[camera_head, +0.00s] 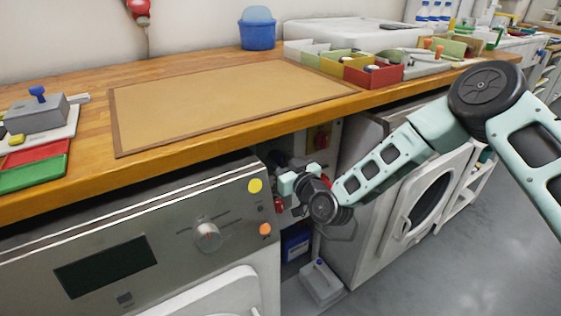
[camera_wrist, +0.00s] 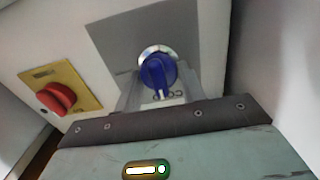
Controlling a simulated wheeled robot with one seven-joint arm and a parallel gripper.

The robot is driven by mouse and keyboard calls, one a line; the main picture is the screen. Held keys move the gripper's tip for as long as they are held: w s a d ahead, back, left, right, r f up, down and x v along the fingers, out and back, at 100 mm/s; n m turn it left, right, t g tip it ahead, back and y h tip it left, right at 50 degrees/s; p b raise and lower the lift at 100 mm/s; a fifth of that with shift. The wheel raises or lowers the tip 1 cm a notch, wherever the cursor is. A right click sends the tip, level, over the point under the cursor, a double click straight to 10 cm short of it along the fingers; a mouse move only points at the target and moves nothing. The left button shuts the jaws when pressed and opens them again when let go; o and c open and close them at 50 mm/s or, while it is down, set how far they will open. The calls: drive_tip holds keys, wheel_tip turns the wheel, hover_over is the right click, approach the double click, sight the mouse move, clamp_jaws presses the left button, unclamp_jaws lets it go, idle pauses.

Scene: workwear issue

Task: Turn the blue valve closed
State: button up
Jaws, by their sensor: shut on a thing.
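The blue valve (camera_wrist: 157,71) is a round blue knob with a raised grip, set on a silvery dial on a grey plate (camera_wrist: 112,42) in the wrist view. My gripper (camera_wrist: 161,92) has one finger on each side of the knob's lower part and is shut on it. The grip of the knob points down toward the gripper, slightly tilted. In the head view my gripper (camera_head: 284,196) reaches into the gap under the worktop between two machines. The blue valve is hidden there behind the gripper and arm.
A red knob on a yellow plate (camera_wrist: 82,78) is left of the valve. The front-loading machines (camera_head: 225,235) and (camera_head: 375,235), the white one at right, flank the narrow gap. The wooden worktop (camera_head: 215,135) lies above. A grey box (camera_head: 322,283) stands on the floor.

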drive_tip(key=shift+m, duration=0.3)
drive_tip(key=m+b, duration=0.1)
drive_tip(key=m, duration=0.2)
drive_tip(key=shift+d+f+m, duration=0.1)
drive_tip(key=shift+m, duration=0.2)
drive_tip(key=m, duration=0.2)
drive_tip(key=m+b, duration=0.1)
drive_tip(key=m, duration=0.1)
drive_tip(key=shift+w+d+f+m, duration=0.1)
drive_tip(key=shift+d+m, duration=0.05)
drive_tip(key=shift+m, duration=0.15)
drive_tip(key=m+b, duration=0.1)
drive_tip(key=m, duration=0.3)
drive_tip(key=shift+f, duration=0.1)
drive_tip(key=m+b, duration=0.1)
drive_tip(key=m, duration=0.4)
drive_tip(key=shift+f, duration=0.1)
drive_tip(key=o, duration=1)
drive_tip(key=shift+c, duration=0.2)
drive_tip(key=shift+d, duration=0.1)
drive_tip(key=p+v, duration=0.1)
drive_tip(key=v, duration=1.6)
